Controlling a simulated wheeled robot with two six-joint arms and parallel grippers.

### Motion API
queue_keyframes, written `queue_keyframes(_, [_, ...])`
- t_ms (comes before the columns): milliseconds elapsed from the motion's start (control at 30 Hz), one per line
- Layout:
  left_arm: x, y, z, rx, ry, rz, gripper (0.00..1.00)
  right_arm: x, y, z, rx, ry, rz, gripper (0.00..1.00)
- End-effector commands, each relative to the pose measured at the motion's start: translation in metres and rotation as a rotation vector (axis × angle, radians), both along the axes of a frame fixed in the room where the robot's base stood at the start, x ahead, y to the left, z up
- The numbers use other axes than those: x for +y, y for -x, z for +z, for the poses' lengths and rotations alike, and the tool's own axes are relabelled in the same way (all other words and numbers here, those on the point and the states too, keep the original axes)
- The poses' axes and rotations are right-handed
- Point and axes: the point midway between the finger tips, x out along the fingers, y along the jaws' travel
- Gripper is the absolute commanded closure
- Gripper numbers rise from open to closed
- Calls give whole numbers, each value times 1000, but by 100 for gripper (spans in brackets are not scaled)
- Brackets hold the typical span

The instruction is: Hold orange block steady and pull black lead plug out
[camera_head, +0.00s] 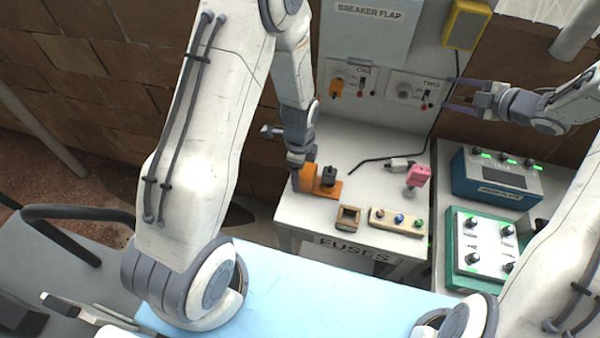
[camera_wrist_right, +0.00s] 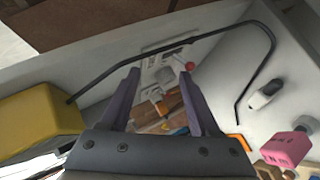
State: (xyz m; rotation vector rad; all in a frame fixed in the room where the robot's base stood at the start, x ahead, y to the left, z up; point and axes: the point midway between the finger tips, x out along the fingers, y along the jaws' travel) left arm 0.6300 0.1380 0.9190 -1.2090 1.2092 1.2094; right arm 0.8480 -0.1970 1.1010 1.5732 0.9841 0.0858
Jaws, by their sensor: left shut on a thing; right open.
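An orange block (camera_head: 328,190) lies on the white table at its back left, with a raised part at its left end. A small black plug (camera_head: 329,174) stands upright on it. My left gripper (camera_head: 300,177) is shut on the orange block's raised left part, coming down from above. My right gripper (camera_head: 462,94) is open and empty, in front of the panel marked TWO, well to the right of and above the block. In the right wrist view its two fingers (camera_wrist_right: 163,105) are apart with nothing between them. An orange edge (camera_wrist_right: 238,142) shows there, mostly hidden.
A black cable (camera_head: 434,128) hangs from a yellow box (camera_head: 465,25) to the table, near a white plug (camera_head: 400,164). A pink block (camera_head: 418,176), a wooden frame (camera_head: 347,217) and a fuse strip (camera_head: 398,221) stand nearby. A blue device (camera_head: 497,178) is at right.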

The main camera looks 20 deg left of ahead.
Motion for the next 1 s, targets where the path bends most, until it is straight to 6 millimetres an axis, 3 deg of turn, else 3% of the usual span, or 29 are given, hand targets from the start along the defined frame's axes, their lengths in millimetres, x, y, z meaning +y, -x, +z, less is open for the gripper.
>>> queue_keyframes(100, [0,0,0,-1,0,0,90,-33,-20,32,-137,73,-25,38])
queue_keyframes(200, [0,0,0,-1,0,0,90,-50,-34,51,-216,130,-52,38])
queue_keyframes(367, [0,0,0,-1,0,0,90,-41,-52,36,-109,179,-253,38])
queue_keyframes(500, [0,0,0,-1,0,-1,90,-37,-52,20,17,223,-436,38])
queue_keyframes(667, [0,0,0,-1,0,0,90,-26,-27,-6,222,278,-644,38])
queue_keyframes(833, [0,0,0,-1,0,0,90,-5,33,-33,493,349,-832,38])
queue_keyframes(1000, [0,0,0,-1,0,0,90,78,63,-35,598,410,-746,38])
